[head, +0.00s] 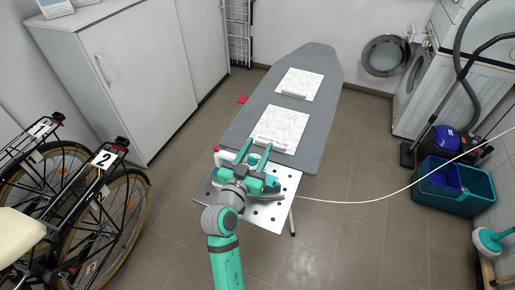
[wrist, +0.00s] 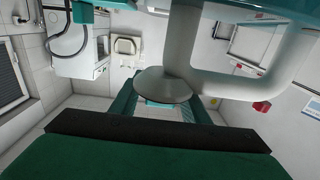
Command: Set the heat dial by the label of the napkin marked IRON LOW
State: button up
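Two pale patterned napkins lie flat on the grey ironing board: a near napkin (head: 282,126) and a far napkin (head: 302,82). The near one has dark lettering along its front edge, too small to read. The far one has a small strip at its front edge, also unreadable. My gripper (head: 252,152) is at the near end of the board, its two teal fingers apart and pointing toward the near napkin. A teal and white iron appears to sit under it, mostly hidden. In the wrist view, a grey round disc (wrist: 162,86) shows beside a white curved part; it may be the dial.
A perforated metal plate (head: 268,215) is at the board's near end. A white cord runs right. Bicycles (head: 97,190) stand left by a white cabinet (head: 140,75). A teal tub (head: 455,188), a vacuum cleaner and a machine with its round door open are right.

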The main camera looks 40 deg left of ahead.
aim_at(249, 155)
jog(key=shift+w, duration=0.1)
jog(key=c, duration=0.8)
jog(key=shift+a+y, duration=0.15)
jog(key=shift+y, duration=0.15)
jog(key=shift+n+y, duration=0.4)
jog(key=shift+n, duration=0.1)
jog(key=shift+s+a+n+g+y, duration=0.3)
jog(key=shift+n+g+y, duration=0.8)
jog(key=shift+y, duration=0.3)
jog(key=shift+s+a+n+g+y, duration=0.15)
jog(key=shift+a+n+g+y, duration=0.1)
jog(key=shift+n+g+y, duration=1)
jog(key=shift+s+a+n+g+y, duration=0.3)
jog(key=shift+n+g+y, duration=0.6)
jog(key=shift+y, duration=0.65)
jog(key=n+g+y, duration=0.2)
jog(key=g, duration=0.1)
jog(key=s+n+g, duration=0.1)
jog(key=n+g, duration=0.1)
jog(key=shift+a+y, duration=0.3)
jog(key=shift+y, duration=0.1)
jog(key=shift+s+a+n+g+y, duration=0.1)
jog(key=shift+s+n+g+y, duration=0.2)
jog(key=shift+n+g, duration=0.55)
jog(key=shift+s+a+n+g+y, duration=0.1)
jog(key=shift+s+n+g+y, duration=0.25)
jog(key=shift+g, duration=0.85)
